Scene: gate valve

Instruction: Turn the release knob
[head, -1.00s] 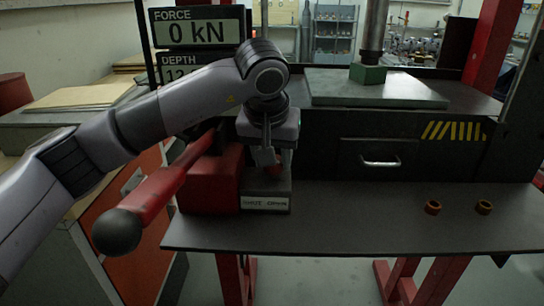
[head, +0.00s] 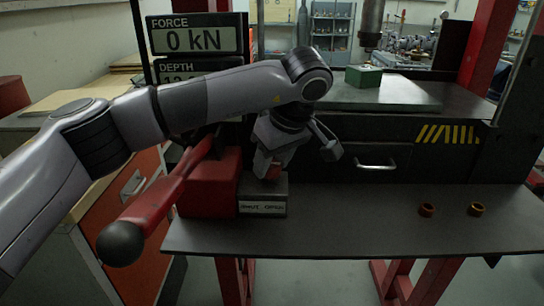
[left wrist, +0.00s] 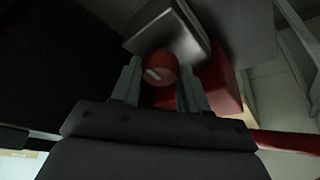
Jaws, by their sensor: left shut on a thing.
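The release knob (left wrist: 161,66) is red with a white mark and sits between both fingers of my left gripper (left wrist: 160,82) in the left wrist view. The gripper is shut on it. In the head view my left gripper (head: 267,165) reaches down, tilted, to the knob, of which only a little red shows. The knob is on a grey block (head: 272,192) with a small white label (head: 262,208), beside a red housing (head: 209,188). My right gripper is not in view.
A red lever with a black ball end (head: 120,243) sticks out front left. A display (head: 197,38) reads 0 kN. The press ram (head: 371,22) hangs above a green block (head: 363,77) on a plate.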

